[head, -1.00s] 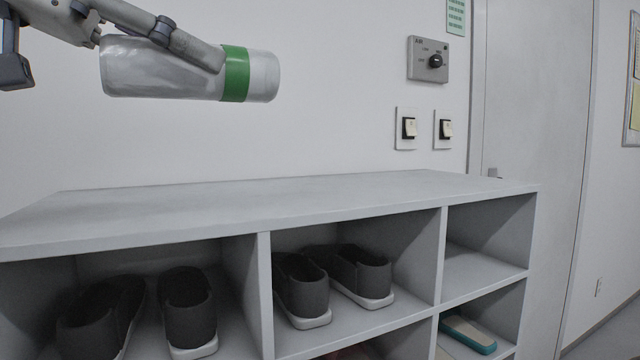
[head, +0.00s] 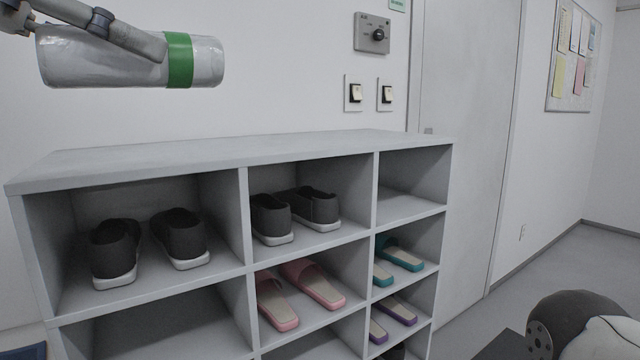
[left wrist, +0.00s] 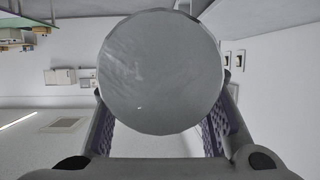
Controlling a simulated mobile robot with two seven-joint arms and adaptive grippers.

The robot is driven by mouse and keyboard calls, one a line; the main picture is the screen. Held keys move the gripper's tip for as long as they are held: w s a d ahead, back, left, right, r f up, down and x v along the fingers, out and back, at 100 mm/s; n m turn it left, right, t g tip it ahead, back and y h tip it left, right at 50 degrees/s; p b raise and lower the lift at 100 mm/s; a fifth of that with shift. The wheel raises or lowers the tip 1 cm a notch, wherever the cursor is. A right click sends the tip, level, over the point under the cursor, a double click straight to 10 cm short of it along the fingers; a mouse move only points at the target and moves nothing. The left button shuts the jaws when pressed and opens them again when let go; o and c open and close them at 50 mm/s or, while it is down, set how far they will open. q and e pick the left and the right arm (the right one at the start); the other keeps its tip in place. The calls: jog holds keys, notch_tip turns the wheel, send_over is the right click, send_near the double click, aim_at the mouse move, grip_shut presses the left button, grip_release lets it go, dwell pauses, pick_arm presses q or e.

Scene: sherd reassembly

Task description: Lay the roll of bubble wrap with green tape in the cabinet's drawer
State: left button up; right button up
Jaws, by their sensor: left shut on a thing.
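The roll of bubble wrap (head: 90,62), a pale grey cylinder with a green tape band (head: 179,60), is in the upper left of the head view. My left gripper (head: 142,42) is shut on it and holds it level in the air, above and in front of the shoe shelf. In the left wrist view the roll's round end (left wrist: 160,72) fills the middle between the two fingers. No cabinet drawer shows in these frames. My right gripper is not in view.
A grey shoe shelf (head: 230,152) stands below the roll, its top bare. Its compartments hold black shoes (head: 115,255), pink slippers (head: 300,290) and teal slippers (head: 400,252). A door (head: 465,150) and open floor (head: 590,265) lie to the right.

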pick_arm(q)
jog(key=w+f+g, duration=0.1)
jog(key=w+f, duration=0.2)
jog(key=f, duration=0.9)
jog(key=w+f, duration=0.3)
jog(key=f, duration=0.9)
jog(key=s+f, duration=0.4)
jog(key=f, duration=0.5)
jog(key=s+f, duration=0.4)
jog(key=f, duration=0.6)
jog(key=shift+a+f+t, duration=0.15)
jog(key=shift+t, duration=0.15)
